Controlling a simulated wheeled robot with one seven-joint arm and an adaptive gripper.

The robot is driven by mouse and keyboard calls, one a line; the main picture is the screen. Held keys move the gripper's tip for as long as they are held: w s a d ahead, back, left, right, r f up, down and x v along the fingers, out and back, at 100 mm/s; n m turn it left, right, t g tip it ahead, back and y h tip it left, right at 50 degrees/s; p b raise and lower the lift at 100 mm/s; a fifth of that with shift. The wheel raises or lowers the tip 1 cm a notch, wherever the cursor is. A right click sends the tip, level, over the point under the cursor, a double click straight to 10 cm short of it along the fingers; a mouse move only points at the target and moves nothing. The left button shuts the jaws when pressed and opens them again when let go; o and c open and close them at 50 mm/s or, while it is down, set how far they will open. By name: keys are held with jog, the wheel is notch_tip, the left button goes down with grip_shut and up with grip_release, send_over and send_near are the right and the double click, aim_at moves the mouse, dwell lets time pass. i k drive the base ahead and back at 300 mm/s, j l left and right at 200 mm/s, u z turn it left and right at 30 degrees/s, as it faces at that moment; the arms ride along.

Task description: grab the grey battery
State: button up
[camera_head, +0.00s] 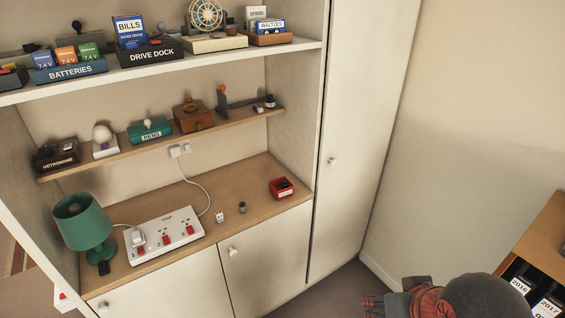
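The blue tray labelled BATTERIES (70,71) stands on the upper shelf at the left. It holds a blue, an orange and a green battery (89,52) marked 7.4V. I cannot make out a clearly grey battery among them. A small dark grey cylinder (242,208) stands on the wooden counter; I cannot tell if it is a battery. My arm shows at the bottom right, with what looks like my gripper (371,304) at its left end, low and well apart from the counter. Its fingers are too small and dark to read.
A white power strip (164,237), a green lamp (83,222), a small white block (220,216) and a red box (281,189) are on the counter. A tall cabinet door (352,150) stands right of it. The counter's front middle is mostly clear.

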aim_at(242, 207)
jog(key=i+j, duration=0.1)
jog(key=j, duration=0.3)
jog(key=i+j, duration=0.1)
jog(key=j, duration=0.3)
jog(key=i+j, duration=0.1)
jog(key=j, duration=0.25)
jog(key=i+j, duration=0.1)
jog(key=j, duration=0.3)
jog(key=i+j, duration=0.1)
jog(key=j, duration=0.3)
jog(key=z, duration=0.05)
